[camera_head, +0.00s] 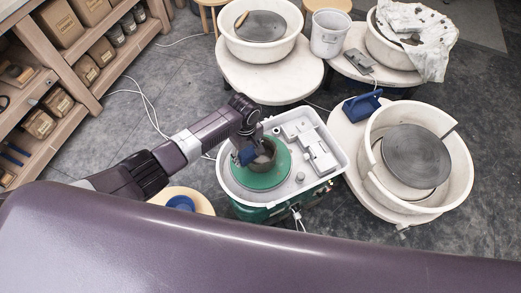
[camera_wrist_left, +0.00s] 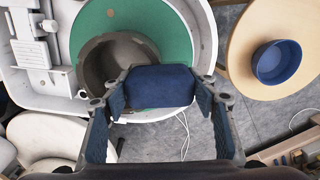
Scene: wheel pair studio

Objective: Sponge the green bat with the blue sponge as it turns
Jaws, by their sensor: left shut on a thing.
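The green bat (camera_head: 262,181) is a round disc on the wheel in the white-trayed machine at centre. It also shows in the left wrist view (camera_wrist_left: 137,17). A grey-brown clay pot (camera_wrist_left: 112,58) stands on the bat. My left gripper (camera_wrist_left: 160,92) is shut on the blue sponge (camera_wrist_left: 160,86), a dark blue block between its two fingers. In the head view the blue sponge (camera_head: 246,157) is at the pot's left side, over the bat. I cannot tell whether it touches the bat or pot. My right gripper is not in view.
A blue bowl (camera_wrist_left: 277,64) sits on a round wooden stool (camera_wrist_left: 242,45) beside the machine. The white tray (camera_head: 334,142) has grey fittings on its right. Another wheel with a pale basin (camera_head: 459,165) stands to the right. Shelves (camera_head: 75,62) line the left; grey floor is between.

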